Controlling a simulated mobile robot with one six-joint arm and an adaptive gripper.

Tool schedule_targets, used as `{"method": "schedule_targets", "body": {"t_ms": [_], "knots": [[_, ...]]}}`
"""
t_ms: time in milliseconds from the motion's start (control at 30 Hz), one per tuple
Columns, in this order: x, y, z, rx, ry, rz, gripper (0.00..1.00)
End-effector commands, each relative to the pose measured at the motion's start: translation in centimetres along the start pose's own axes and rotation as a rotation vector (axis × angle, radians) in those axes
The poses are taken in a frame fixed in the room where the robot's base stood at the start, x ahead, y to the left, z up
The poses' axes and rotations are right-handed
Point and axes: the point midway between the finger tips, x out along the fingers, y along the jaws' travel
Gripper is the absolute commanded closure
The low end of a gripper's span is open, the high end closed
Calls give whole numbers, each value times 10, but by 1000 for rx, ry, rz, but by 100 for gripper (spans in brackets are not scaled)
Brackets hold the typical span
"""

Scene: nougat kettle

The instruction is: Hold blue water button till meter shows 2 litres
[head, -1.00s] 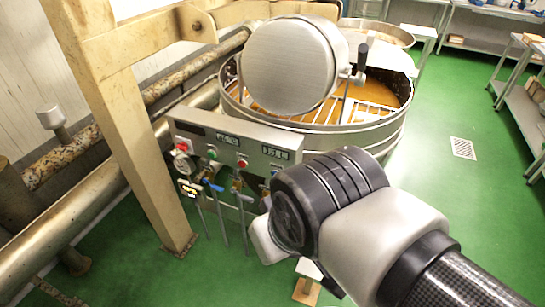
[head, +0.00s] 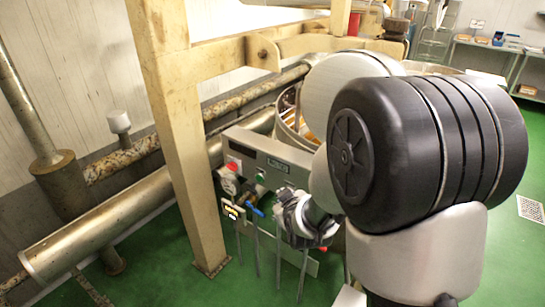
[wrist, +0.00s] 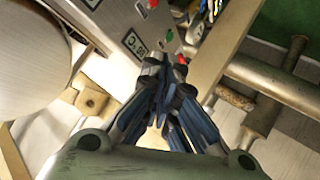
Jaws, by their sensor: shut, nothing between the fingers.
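The grey control panel (head: 255,155) stands in front of the kettle, with a green button (head: 261,176) and a red mark (head: 232,165) at its left. I cannot make out the blue water button; my arm covers the panel's right part in the head view. My gripper (head: 292,215) is shut and empty, low in front of the panel. In the wrist view my gripper (wrist: 163,78) is close to the panel's green button (wrist: 168,37) and red button (wrist: 182,60); contact is unclear.
The kettle (head: 288,118) is mostly hidden behind my arm. Green floor (head: 180,280) is open in front.

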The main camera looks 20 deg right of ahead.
Motion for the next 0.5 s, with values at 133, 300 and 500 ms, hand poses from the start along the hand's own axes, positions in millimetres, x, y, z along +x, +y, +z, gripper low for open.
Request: {"method": "schedule_targets", "body": {"t_ms": [133,300,500], "knots": [[40,0,30,-69,64,69,100],[70,-1,63,-156,143,160,100],[87,-6,107,-258,223,272,100]]}}
